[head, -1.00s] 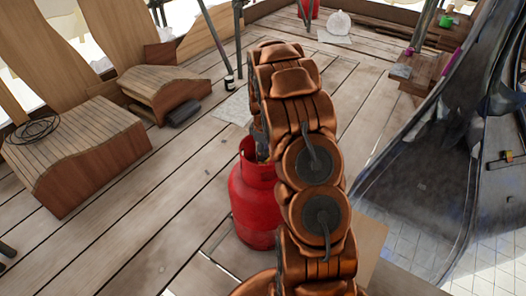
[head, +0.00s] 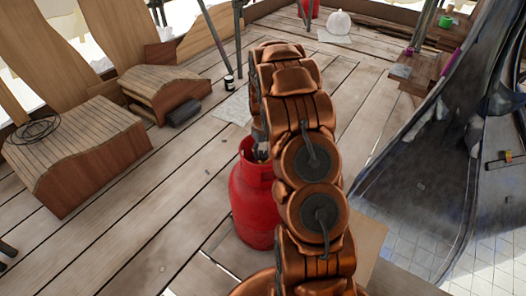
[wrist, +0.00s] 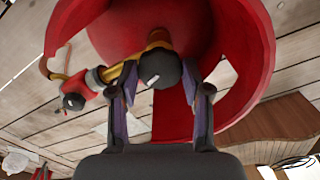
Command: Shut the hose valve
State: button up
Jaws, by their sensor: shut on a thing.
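The red gas cylinder (head: 252,205) stands upright on the plank floor, left of my arm in the head view. In the wrist view its red collar (wrist: 255,50) curves around a brass valve (wrist: 158,40) with a dark round knob (wrist: 160,68). My gripper (wrist: 159,78) has one finger on each side of this knob and is shut on it. To the left, a brass fitting leads to a red and black part (wrist: 75,100) with an orange-brown hose (wrist: 50,68). In the head view my arm hides most of the gripper and valve.
Wooden benches (head: 75,150) stand at the left. A dark, draped-looking structure (head: 430,150) rises at the right. A white bag (head: 340,22) and another red object (head: 310,8) are at the back. Open plank floor lies left of the cylinder.

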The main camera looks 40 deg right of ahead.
aim_at(263, 154)
jog(key=shift+m, duration=1.9)
jog(key=o, duration=1.2)
jog(key=shift+c, duration=0.2)
notch_tip(263, 154, up, 12)
